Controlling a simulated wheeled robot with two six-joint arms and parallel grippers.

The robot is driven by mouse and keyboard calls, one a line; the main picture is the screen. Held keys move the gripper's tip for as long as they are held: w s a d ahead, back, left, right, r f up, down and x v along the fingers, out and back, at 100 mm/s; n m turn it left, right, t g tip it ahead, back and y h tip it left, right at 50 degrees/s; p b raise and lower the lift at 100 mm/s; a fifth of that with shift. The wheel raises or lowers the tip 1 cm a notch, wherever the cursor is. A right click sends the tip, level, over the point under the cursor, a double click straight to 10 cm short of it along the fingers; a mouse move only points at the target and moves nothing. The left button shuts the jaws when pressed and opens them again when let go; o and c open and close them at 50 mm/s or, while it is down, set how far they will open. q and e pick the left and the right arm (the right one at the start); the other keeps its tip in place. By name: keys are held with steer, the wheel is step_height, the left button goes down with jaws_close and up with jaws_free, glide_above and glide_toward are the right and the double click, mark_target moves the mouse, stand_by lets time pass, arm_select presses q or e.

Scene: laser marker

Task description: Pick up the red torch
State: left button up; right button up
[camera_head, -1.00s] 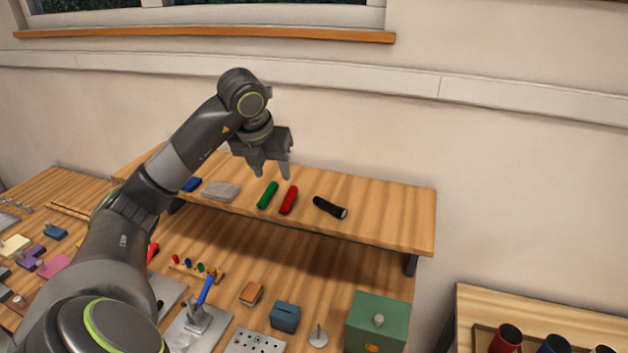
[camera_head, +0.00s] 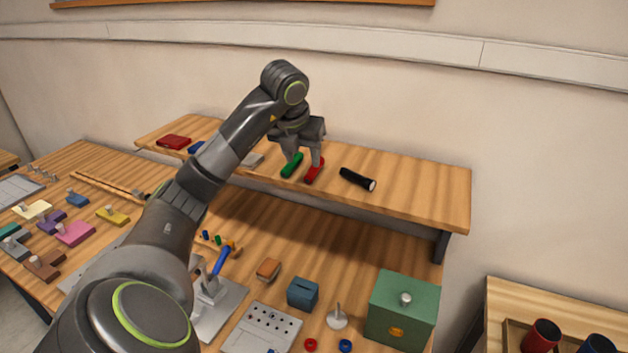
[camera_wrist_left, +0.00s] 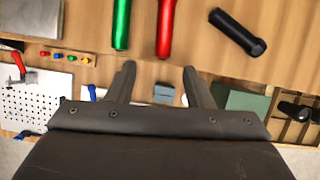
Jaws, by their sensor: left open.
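The red torch (camera_head: 314,171) lies on the raised wooden shelf (camera_head: 420,190), between a green torch (camera_head: 292,165) and a black torch (camera_head: 357,179). My left gripper (camera_head: 305,162) is open and empty above the green and red torches, and one finger overlaps the red torch in the head view. In the left wrist view the red torch (camera_wrist_left: 165,28) lies ahead of the gap between the fingers (camera_wrist_left: 158,80), apart from them. The green torch (camera_wrist_left: 122,24) is to its left and the black torch (camera_wrist_left: 237,32) to its right. My right gripper is not in view.
A grey block (camera_head: 252,159) and a dark red item (camera_head: 174,142) lie further left on the shelf. Below, the bench holds a green box (camera_head: 402,312), a blue box (camera_head: 303,293) and a perforated plate (camera_head: 262,328). The shelf right of the black torch is clear.

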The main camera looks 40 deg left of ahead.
mark_target(309, 174)
arm_select(q)
steer(key=p+x, duration=0.1)
steer(key=x, duration=0.5)
steer(key=shift+w+d+p, duration=0.2)
steer(key=shift+w+p, duration=0.05)
steer(key=shift+p, duration=0.1)
steer(key=shift+w+a+f, duration=0.1)
steer(key=shift+f, duration=0.2)
jaws_close()
